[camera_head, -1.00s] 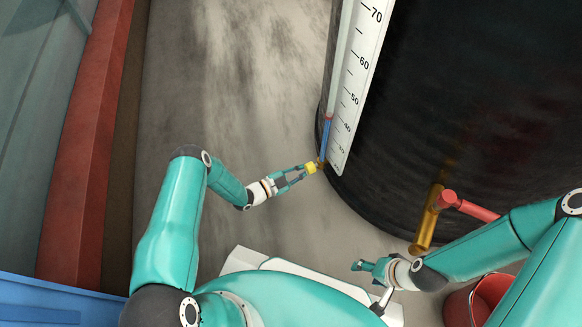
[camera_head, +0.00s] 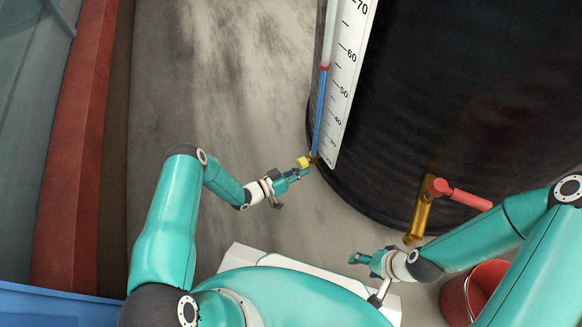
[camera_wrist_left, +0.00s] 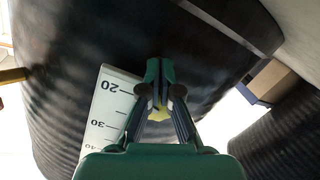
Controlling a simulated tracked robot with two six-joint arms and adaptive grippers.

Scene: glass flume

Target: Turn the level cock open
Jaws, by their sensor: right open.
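The level cock's yellow handle (camera_head: 303,162) is at the foot of the level gauge's glass tube (camera_head: 320,110), beside the dark tank. My left gripper (camera_head: 300,170) is at the handle. In the left wrist view its fingers (camera_wrist_left: 160,85) close in at the tips, with a yellow patch of the handle (camera_wrist_left: 159,114) between them; they appear shut on it, though the contact is partly hidden. Blue liquid fills the lower tube up to a red mark between 50 and 60 on the scale (camera_head: 345,100). My right gripper (camera_head: 356,258) is open and empty at lower right.
The big black tank (camera_head: 450,90) fills the right. A brass pipe (camera_head: 421,210) with a red handle (camera_head: 460,194) and a red bucket (camera_head: 490,280) are near my right arm. Bare floor (camera_head: 215,100) lies left of the gauge.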

